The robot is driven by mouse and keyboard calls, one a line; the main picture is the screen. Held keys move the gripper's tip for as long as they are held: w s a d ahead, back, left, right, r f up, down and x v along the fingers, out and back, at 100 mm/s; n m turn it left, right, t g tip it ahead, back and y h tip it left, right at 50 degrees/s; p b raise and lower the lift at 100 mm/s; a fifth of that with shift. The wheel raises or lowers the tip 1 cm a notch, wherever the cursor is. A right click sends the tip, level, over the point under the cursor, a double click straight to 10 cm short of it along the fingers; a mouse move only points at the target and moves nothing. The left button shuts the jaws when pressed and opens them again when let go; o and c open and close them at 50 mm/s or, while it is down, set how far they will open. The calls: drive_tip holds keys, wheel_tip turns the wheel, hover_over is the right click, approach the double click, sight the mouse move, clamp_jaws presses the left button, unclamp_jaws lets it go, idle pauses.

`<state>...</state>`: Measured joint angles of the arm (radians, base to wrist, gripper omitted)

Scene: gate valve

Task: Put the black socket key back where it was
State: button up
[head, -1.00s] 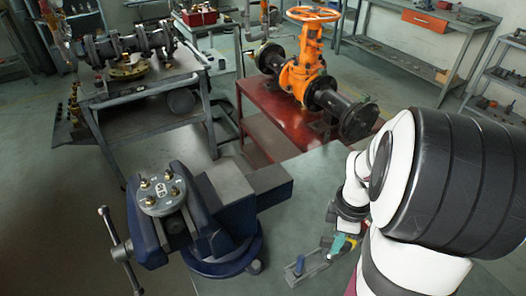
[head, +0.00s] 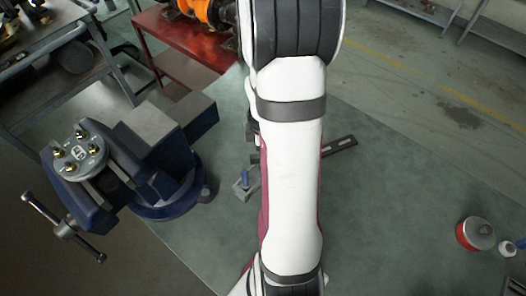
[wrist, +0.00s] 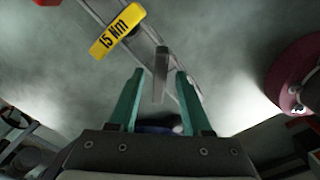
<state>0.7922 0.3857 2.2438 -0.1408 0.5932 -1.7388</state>
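My gripper (wrist: 159,72) has two teal fingers, apart, in the wrist view. A narrow dark grey upright piece (wrist: 160,80) shows between the fingertips, with a gap on each side. I cannot tell whether it is the black socket key. Behind it runs a long grey bar (wrist: 180,88) with a yellow "15 Nm" label (wrist: 116,31). Something blue (wrist: 155,128) shows low between the fingers, mostly hidden. In the head view my arm hides the gripper. A small grey block with a blue peg (head: 245,176) and a dark flat bar (head: 338,146) lie beside the arm on the bench.
A blue vise (head: 165,185) holding a round studded flange (head: 80,157) stands left on the green-grey bench (head: 390,210). A red tin (head: 474,234) and a small white bottle (head: 507,248) sit at the far right. The bench between arm and tin is clear.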

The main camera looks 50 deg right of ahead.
drive_tip(key=shift+r, duration=0.1)
wheel_tip(320, 180, up, 12)
drive_tip(key=a+r+m, duration=0.3)
drive_tip(key=a+m, duration=0.2)
drive_tip(key=a, duration=0.7)
drive_tip(key=s+a+m+y, duration=0.1)
drive_tip(key=s+a+m, duration=0.7)
drive_tip(key=a, duration=0.5)
drive_tip(key=shift+s+f+m+y, duration=0.3)
drive_tip(key=shift+m+y, duration=0.1)
drive_tip(key=shift+m, duration=0.4)
